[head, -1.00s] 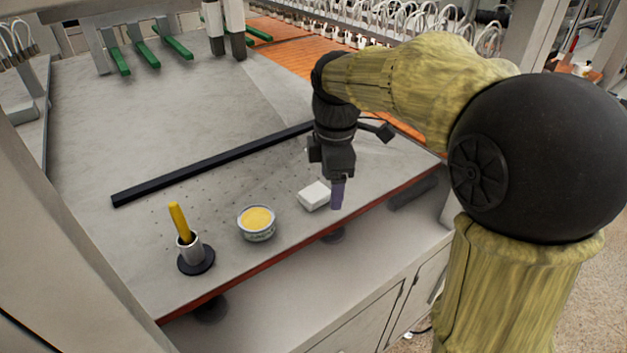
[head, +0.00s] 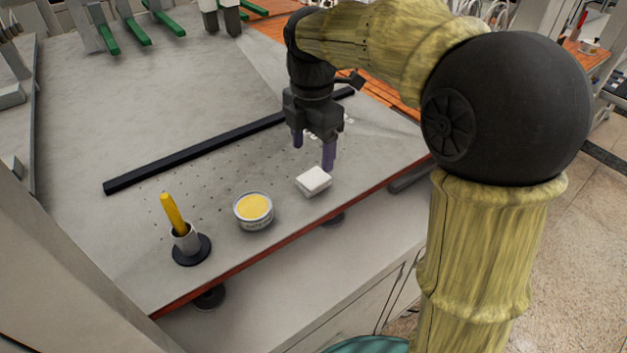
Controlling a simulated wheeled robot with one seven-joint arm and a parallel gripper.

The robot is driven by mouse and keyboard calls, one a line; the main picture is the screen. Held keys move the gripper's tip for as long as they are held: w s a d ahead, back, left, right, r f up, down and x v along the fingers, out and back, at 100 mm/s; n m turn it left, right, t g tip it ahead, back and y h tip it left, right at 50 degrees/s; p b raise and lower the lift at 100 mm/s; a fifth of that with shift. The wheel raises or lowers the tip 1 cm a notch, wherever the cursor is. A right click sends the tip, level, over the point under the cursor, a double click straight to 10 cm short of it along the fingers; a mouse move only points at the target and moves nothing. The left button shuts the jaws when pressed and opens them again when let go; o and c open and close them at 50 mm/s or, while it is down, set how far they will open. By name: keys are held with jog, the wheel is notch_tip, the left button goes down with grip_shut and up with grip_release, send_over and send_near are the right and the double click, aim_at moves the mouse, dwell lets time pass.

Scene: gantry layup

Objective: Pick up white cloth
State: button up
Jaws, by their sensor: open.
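The white cloth (head: 314,181) is a small folded block lying on the grey table near its front edge, right of the yellow tin. My gripper (head: 312,158) points down just above and behind the cloth. Its two purple fingers are spread apart, with nothing between them. The right finger looks close to the cloth's far edge; I cannot tell whether it touches.
A round tin of yellow stuff (head: 253,209) stands left of the cloth. Further left, a yellow-handled tool sits in a holder (head: 186,240) on a black base. A long black bar (head: 200,157) lies behind them. The perforated grey table (head: 110,250) has free room around these.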

aim_at(311, 179)
jog(key=shift+f, duration=1.3)
jog(key=shift+a+f+p, duration=0.2)
jog(key=shift+f+p, duration=0.35)
jog(key=shift+f, duration=2.05)
jog(key=c, duration=1.1)
